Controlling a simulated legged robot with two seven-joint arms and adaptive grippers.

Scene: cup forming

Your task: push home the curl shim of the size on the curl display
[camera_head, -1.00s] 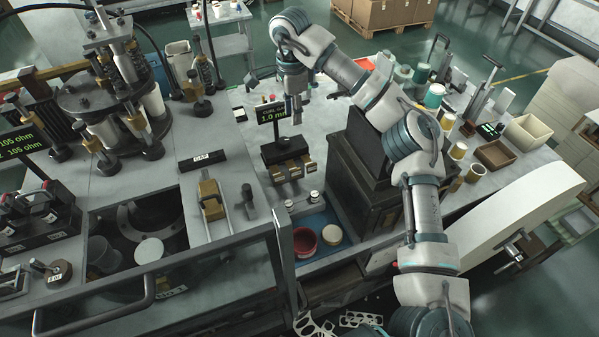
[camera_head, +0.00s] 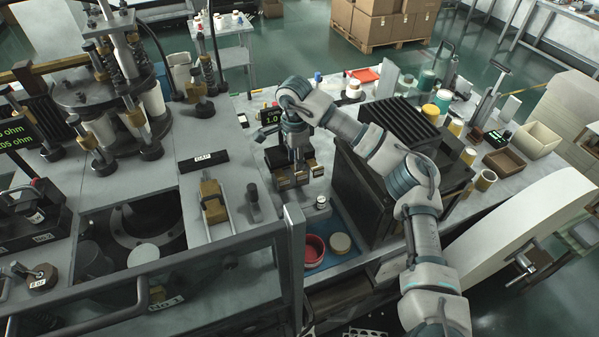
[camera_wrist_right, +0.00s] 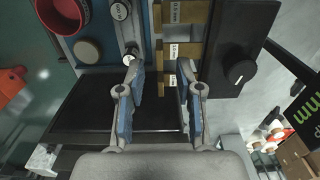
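The curl display (camera_head: 273,119) stands behind the shim block and is partly covered by my right arm; its visible part reads 1.0. It also shows edge-on at the right of the right wrist view (camera_wrist_right: 304,108). The dark shim block (camera_wrist_right: 238,40) holds several brass shims with white labels; their front ends (camera_head: 302,178) show in the head view. In the wrist view the middle shim (camera_wrist_right: 173,51) lies just beyond my fingertips, its label too small to read surely. My right gripper (camera_wrist_right: 160,72) is open, with a gap between its fingers, close over the shims. My left gripper is out of view.
A red cup (camera_head: 313,250) and a cream round piece (camera_head: 340,243) sit in the blue tray (camera_head: 350,262) in front of the block. A small round piece (camera_head: 321,202) stands close by. A dark ribbed box (camera_head: 385,165) stands right of the block.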

